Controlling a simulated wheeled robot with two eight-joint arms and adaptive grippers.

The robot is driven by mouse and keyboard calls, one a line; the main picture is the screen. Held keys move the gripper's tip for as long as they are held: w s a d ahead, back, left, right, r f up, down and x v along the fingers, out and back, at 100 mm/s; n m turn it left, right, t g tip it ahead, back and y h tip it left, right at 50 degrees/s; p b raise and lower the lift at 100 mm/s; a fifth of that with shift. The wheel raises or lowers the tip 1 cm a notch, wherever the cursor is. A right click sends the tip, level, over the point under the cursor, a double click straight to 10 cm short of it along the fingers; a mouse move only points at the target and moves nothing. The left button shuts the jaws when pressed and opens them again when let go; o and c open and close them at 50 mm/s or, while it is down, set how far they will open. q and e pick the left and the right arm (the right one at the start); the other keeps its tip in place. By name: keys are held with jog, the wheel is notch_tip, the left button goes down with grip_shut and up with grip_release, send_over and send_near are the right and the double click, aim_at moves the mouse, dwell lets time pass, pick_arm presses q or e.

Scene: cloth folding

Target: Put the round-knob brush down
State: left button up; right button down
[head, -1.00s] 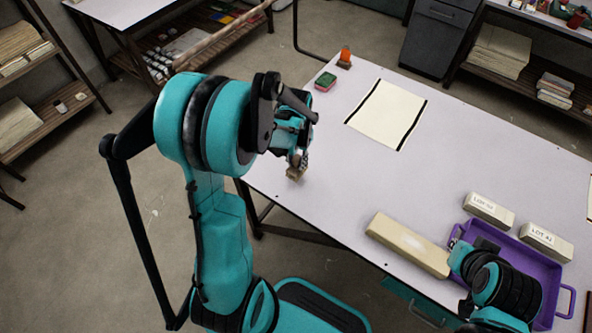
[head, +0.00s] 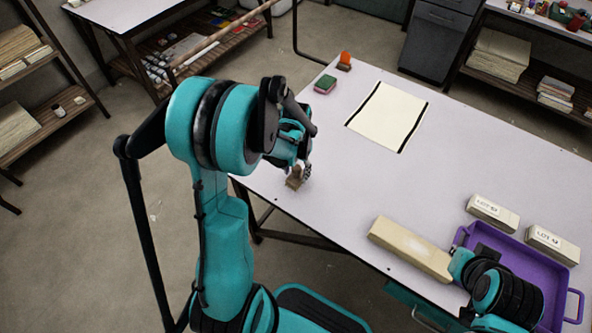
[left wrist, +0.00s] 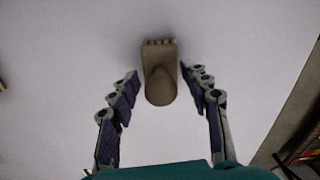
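The round-knob brush (head: 294,178) is a small brown block near the left edge of the pale table (head: 340,185). In the left wrist view the brush (left wrist: 159,75) shows its rounded knob toward me and a row of pale tufts at its far end. It appears to rest on the table top. My left gripper (left wrist: 159,77) is open, with a finger on each side of the brush and a visible gap on both sides. In the head view the left gripper (head: 305,172) is partly hidden by its own arm. My right arm is over the purple tray; its fingers cannot be made out.
A cream sheet with black side strips (head: 388,116) lies beyond the brush. A long beige block (head: 411,248), purple tray (head: 560,275) and two labelled boxes (head: 492,212) are right.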

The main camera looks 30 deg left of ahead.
pick_arm(q)
notch_tip(320, 180, up, 11)
jog(key=p, duration=0.5)
jog(key=shift+r, duration=0.1)
jog(key=s+d+r+m+t, duration=0.1)
jog(key=s+d+r+t, duration=0.6)
jog(key=s+d+r, duration=0.3)
jog(key=shift+s+d+r, duration=0.3)
jog(key=shift+s+r, duration=0.05)
jog(key=shift+s, duration=0.05)
jog(key=shift+a, duration=0.1)
